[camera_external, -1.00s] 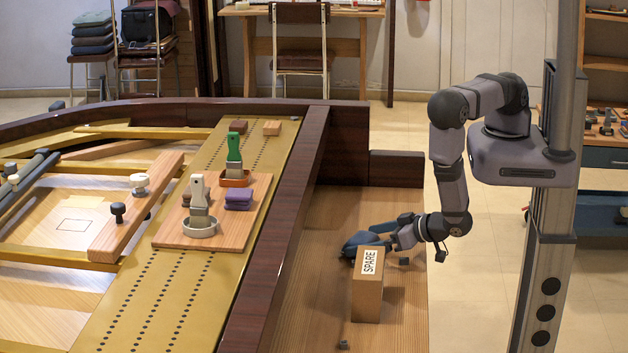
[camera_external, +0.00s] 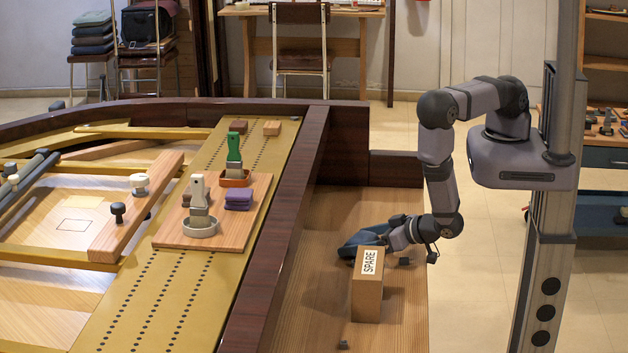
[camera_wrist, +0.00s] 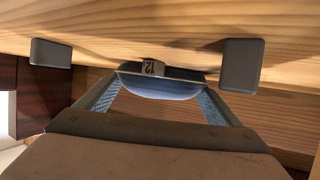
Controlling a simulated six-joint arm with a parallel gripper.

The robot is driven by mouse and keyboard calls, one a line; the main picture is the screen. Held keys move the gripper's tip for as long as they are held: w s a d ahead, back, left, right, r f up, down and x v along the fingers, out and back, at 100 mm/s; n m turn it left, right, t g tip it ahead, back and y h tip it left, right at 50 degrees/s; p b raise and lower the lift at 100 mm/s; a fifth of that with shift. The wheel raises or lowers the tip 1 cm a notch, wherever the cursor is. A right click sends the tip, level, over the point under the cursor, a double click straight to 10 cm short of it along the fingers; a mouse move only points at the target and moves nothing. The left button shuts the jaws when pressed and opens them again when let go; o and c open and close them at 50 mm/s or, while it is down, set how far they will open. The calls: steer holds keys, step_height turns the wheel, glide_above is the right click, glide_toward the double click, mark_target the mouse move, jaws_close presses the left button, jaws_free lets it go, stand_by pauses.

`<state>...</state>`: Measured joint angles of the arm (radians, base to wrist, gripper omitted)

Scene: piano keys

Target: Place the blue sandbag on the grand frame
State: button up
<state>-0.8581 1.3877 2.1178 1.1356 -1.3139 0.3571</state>
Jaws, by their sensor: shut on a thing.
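The blue sandbag (camera_external: 360,243) is on the wooden shelf to the right of the dark rim, behind the SPARE box in the external view. My gripper (camera_external: 385,240) reaches it from the right and is shut on it. In the wrist view the sandbag (camera_wrist: 160,88) shows between my two fingers, with a small tag reading 12 on it. I cannot tell whether it is clear of the shelf. The grand frame (camera_external: 135,325) is the gold plate with rows of holes, left of the rim.
The SPARE box (camera_external: 367,298) stands close in front of the gripper. The raised dark rim (camera_external: 285,215) separates shelf and frame. A wooden board (camera_external: 235,225) on the frame carries brushes, dishes and purple cloths. Two small blocks (camera_external: 272,128) sit farther back. The front frame area is bare.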

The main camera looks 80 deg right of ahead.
mark_target(361, 235)
steer(key=shift+r, duration=0.25)
steer(key=shift+r+b, duration=0.35)
steer(key=shift+r, duration=4.45)
steer(key=shift+c, duration=0.2)
